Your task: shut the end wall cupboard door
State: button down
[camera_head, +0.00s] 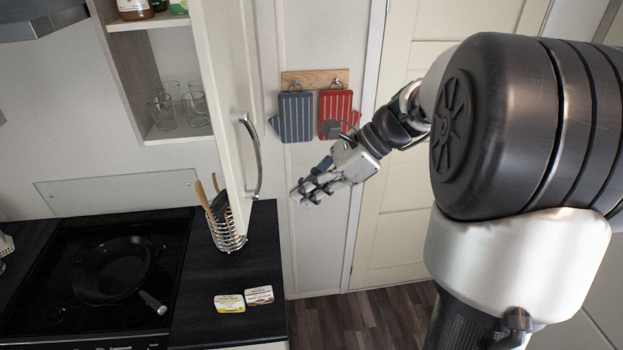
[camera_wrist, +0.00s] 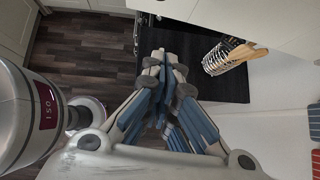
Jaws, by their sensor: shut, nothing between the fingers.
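The end wall cupboard door (camera_head: 226,90) is a cream panel that stands open, seen nearly edge-on in the head view, with a curved metal handle (camera_head: 252,155) on its side facing my gripper. The open cupboard (camera_head: 140,85) shows its shelves to the left of the door. My gripper (camera_head: 303,194) is shut and empty, to the right of the handle and apart from it. In the wrist view the closed fingers (camera_wrist: 165,65) point over the dark worktop. A pale panel at the top right there may be the door; I cannot tell for certain.
A wire utensil holder (camera_head: 226,235) stands on the worktop below the door, and shows in the wrist view (camera_wrist: 215,62). Two small packets (camera_head: 245,299) lie in front. A pan (camera_head: 115,270) sits on the hob.

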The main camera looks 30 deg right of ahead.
jog(key=w+a+f, duration=0.3)
jog(key=a, duration=0.3)
jog(key=shift+w+a+f, duration=0.15)
jog(key=shift+a+f, duration=0.1)
jog(key=shift+a, duration=0.1)
jog(key=shift+a, duration=0.15)
